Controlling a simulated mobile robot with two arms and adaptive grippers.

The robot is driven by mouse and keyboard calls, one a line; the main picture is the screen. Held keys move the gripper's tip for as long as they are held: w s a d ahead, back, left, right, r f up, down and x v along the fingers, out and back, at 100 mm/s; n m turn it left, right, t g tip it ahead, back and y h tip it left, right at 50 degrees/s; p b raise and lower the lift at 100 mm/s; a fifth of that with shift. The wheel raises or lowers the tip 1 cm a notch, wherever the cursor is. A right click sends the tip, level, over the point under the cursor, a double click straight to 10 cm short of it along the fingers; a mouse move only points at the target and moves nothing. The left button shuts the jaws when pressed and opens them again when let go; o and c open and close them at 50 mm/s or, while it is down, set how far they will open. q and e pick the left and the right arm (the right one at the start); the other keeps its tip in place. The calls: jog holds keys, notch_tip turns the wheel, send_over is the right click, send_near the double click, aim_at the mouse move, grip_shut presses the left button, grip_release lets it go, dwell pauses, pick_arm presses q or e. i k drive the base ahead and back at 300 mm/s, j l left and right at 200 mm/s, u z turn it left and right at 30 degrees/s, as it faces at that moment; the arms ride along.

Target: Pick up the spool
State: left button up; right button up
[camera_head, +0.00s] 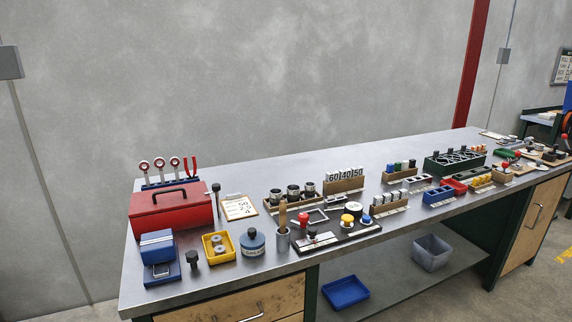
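No single item is plainly marked as the spool. A yellow tray (206,247) near the front left of the workbench (270,274) holds small grey round pieces (219,249) that look spool-like, though they are too small to be sure. A black knob-shaped piece (193,257) stands just left of the tray. Three dark cylinders with metallic tops (293,191) stand in a wooden rack farther back. Neither of my grippers is in view.
Racks and small bins crowd the bench rightward. A blue bin (345,291) and a grey bin (431,253) sit on the shelf below.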

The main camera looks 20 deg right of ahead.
aim_at(537, 148)
jog(key=i+l+z, duration=0.2)
jog(key=l+z, duration=0.3)
jog(key=i+l+z, duration=0.25)
jog(key=l+z, duration=0.25)
jog(key=i+l+z, duration=0.25)
jog(key=z, duration=0.25)
jog(key=i+l+z, duration=0.15)
jog(key=i+z, duration=0.35)
jog(key=i+l+z, duration=0.15)
jog(key=i+z, duration=0.2)
jog(key=i, duration=0.6)
jog(key=i+j+z, duration=0.1)
jog(key=i+z, duration=0.2)
jog(key=i, duration=0.65)
jog(key=i+u, duration=0.2)
jog(key=i, duration=0.3)
jog(key=i+l+u, duration=0.2)
jog(key=i, duration=0.3)
jog(key=i+l+u, duration=0.2)
jog(key=i, duration=0.3)
jog(key=i+u, duration=0.7)
jog(key=u, duration=0.15)
jog(key=i+l+u, duration=0.25)
jog(key=u, duration=0.2)
